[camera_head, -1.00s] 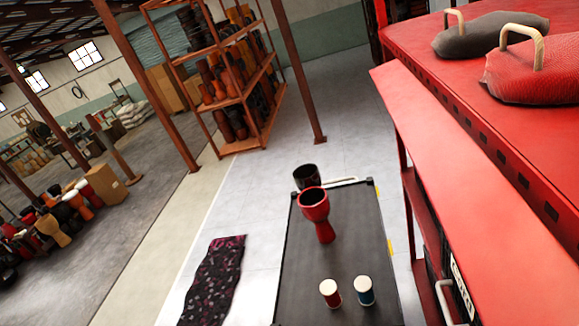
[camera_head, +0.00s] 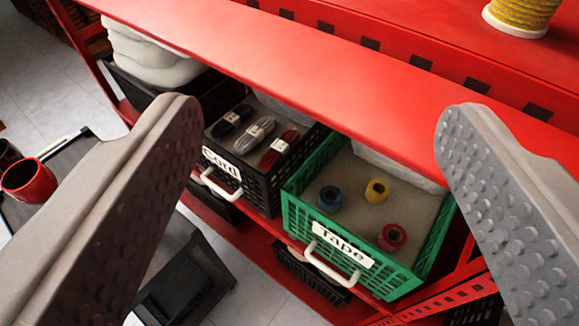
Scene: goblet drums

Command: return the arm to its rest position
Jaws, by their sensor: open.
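My gripper (camera_head: 315,150) is in view as two grey studded fingers, one at the left and one at the right. The fingers are wide apart with nothing between them. Behind the gap is a red shelf unit (camera_head: 300,70). The arm itself does not show.
Under the red top, a green crate (camera_head: 290,215) labelled Tape holds blue, yellow and red rolls. A black crate (camera_head: 262,195) labelled Cord holds several cord bundles. A yellow spool (camera_head: 522,14) stands on top.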

